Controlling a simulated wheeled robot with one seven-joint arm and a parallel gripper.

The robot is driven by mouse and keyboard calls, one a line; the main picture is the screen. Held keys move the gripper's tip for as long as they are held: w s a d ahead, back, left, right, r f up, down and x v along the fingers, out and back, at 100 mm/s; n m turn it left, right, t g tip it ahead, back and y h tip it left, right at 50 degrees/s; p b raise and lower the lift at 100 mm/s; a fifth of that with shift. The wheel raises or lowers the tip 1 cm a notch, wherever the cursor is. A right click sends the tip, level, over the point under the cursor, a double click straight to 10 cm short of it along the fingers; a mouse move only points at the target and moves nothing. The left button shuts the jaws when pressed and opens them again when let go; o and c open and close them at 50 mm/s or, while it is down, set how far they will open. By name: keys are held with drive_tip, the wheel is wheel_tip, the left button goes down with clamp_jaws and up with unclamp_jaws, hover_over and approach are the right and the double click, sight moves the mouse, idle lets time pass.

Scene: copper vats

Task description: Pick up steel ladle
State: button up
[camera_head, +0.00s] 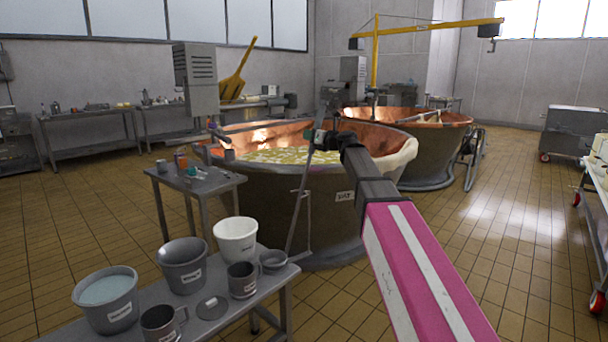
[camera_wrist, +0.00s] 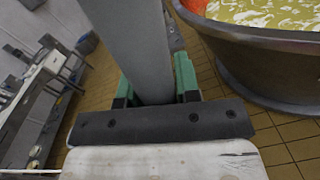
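The steel ladle (camera_head: 301,199) is a long grey handle that stands tilted beside the near vat. Its lower end meets a small round bowl (camera_head: 272,261) at the right end of the front table, which appears to be the ladle's own. My gripper (camera_head: 318,139) is at the upper part of the handle. In the wrist view the wide grey handle (camera_wrist: 135,45) runs between the green fingers of my gripper (camera_wrist: 156,82), which appear closed on its two sides. The finger contact is partly hidden by the handle.
The front table (camera_head: 235,318) holds several grey buckets and jugs and a white bucket (camera_head: 235,238). A small table (camera_head: 215,184) with bottles stands behind it. The near copper vat (camera_head: 345,205) with yellowish contents is close to the ladle. Tiled floor is free at the right.

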clamp_jaws()
wheel_tip(320, 180, up, 17)
idle(1.0)
